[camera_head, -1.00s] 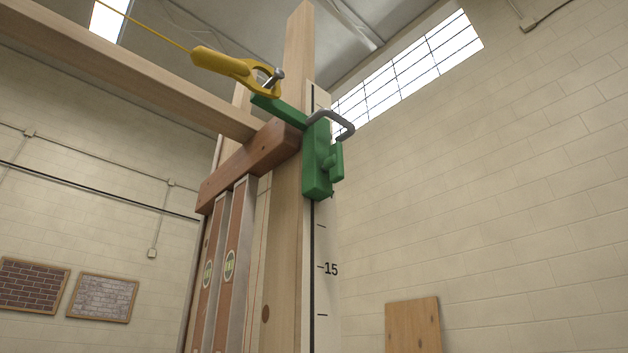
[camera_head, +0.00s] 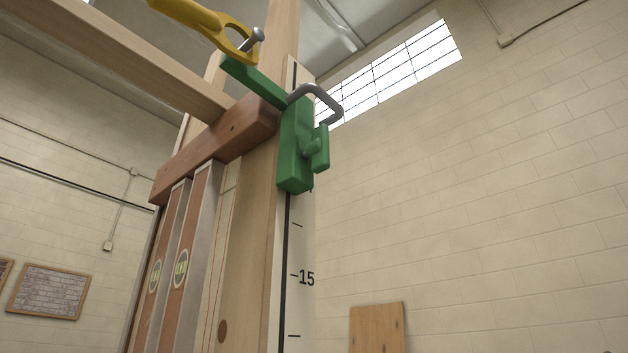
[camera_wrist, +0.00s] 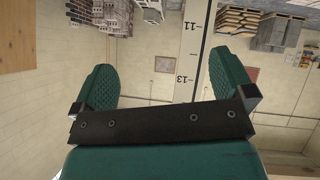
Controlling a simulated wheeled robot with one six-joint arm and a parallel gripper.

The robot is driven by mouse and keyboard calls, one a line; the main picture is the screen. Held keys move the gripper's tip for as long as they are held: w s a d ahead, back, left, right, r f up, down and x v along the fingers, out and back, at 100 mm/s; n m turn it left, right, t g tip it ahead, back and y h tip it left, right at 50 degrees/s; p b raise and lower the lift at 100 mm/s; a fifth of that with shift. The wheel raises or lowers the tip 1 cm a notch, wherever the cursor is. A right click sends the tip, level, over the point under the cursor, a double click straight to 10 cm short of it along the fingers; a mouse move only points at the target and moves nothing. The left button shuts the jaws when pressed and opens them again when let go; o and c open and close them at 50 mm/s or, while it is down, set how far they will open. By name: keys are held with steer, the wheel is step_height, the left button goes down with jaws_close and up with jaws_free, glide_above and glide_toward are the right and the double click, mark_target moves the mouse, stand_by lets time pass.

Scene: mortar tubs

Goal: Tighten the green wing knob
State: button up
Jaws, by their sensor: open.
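The green wing knob (camera_head: 321,148) sticks out from the right side of a green clamp block (camera_head: 295,150) high on the upright wooden post. The block sits at the edge of the marked white scale strip (camera_head: 288,260), above the mark 15. A grey bent bar (camera_head: 322,99) loops over the top of the block. In the wrist view my gripper (camera_wrist: 158,85) has its two green padded fingers wide apart with nothing between them. The scale strip (camera_wrist: 188,60) shows behind the fingers, near marks 11 and 13. The wing knob is not seen in the wrist view.
A yellow line holder (camera_head: 205,22) hooks on above. A board (camera_head: 377,328) leans at the wall. Room right of the knob is clear. Stacked pallets (camera_wrist: 238,18) show in the wrist view.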

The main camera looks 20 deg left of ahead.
step_height(320, 180, up, 20)
steer(key=s+a+f+n+t+y+p, duration=0.1)
steer(key=a+n+t+y+p, duration=0.1)
steer(key=n+y, duration=0.35)
steer(key=n+y+p, duration=0.1)
steer(key=n+y, duration=0.1)
steer(key=n, duration=0.9)
glide_toward(328, 141)
steer(key=shift+g, duration=0.4)
steer(key=p+x, duration=0.6)
steer(key=x, duration=0.3)
steer(key=shift+w+a+r, duration=0.1)
steer(key=shift+w+a, duration=0.15)
steer(key=shift+a, duration=0.05)
steer(key=shift+w+a+f+p, duration=0.2)
steer(key=shift+w+a+p, duration=0.1)
steer(key=shift+a, duration=0.35)
steer(key=c, duration=0.9)
